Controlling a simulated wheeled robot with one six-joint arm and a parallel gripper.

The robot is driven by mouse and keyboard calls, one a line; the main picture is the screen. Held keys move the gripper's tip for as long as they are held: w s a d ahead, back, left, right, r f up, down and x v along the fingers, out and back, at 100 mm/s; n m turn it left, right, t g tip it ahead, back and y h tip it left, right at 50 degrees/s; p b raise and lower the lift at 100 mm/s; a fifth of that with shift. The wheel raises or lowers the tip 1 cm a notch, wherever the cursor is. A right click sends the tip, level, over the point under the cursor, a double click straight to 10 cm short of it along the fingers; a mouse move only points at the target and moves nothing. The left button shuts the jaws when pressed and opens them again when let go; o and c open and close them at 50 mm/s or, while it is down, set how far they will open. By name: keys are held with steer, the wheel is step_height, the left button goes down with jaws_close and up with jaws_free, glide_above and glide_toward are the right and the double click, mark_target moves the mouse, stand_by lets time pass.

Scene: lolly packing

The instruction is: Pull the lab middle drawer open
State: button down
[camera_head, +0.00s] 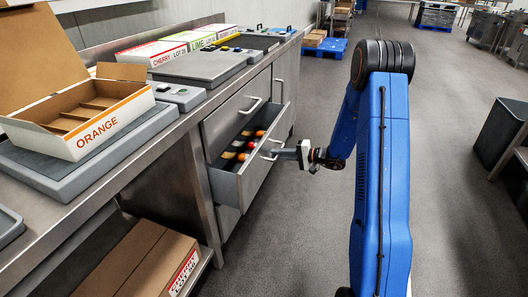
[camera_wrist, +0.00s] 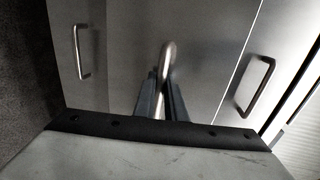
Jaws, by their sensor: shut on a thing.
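The middle drawer (camera_head: 225,184) of the steel cabinet stands partly open in the head view, below a shut drawer. Several lollies with red, orange and yellow heads lie inside it. My gripper (camera_head: 282,154) is at the drawer's front, shut on its bar handle (camera_head: 267,145). In the wrist view the handle (camera_wrist: 168,52) rises between the two dark fingers of my gripper (camera_wrist: 160,88). The fingers hide part of the handle.
The shut upper drawer (camera_head: 232,115) has its own handle. An open orange-labelled carton (camera_head: 100,128) stands on the counter at left, with more cartons behind. A closed box (camera_head: 140,262) sits on the low shelf. The grey floor (camera_head: 300,235) before the drawer is clear.

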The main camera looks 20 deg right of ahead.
steer(key=f+v, duration=0.2)
steer(key=v, duration=0.7)
steer(key=f+v, duration=0.1)
steer(key=v, duration=0.8)
steer(key=shift+s+d+f, duration=0.2)
steer(key=shift+d+f, duration=0.15)
steer(key=shift+d, duration=0.05)
steer(key=c, duration=2.1)
jaws_free()
steer(key=v, duration=1.7)
steer(key=shift+s+d, duration=0.1)
steer(key=shift+d, duration=0.1)
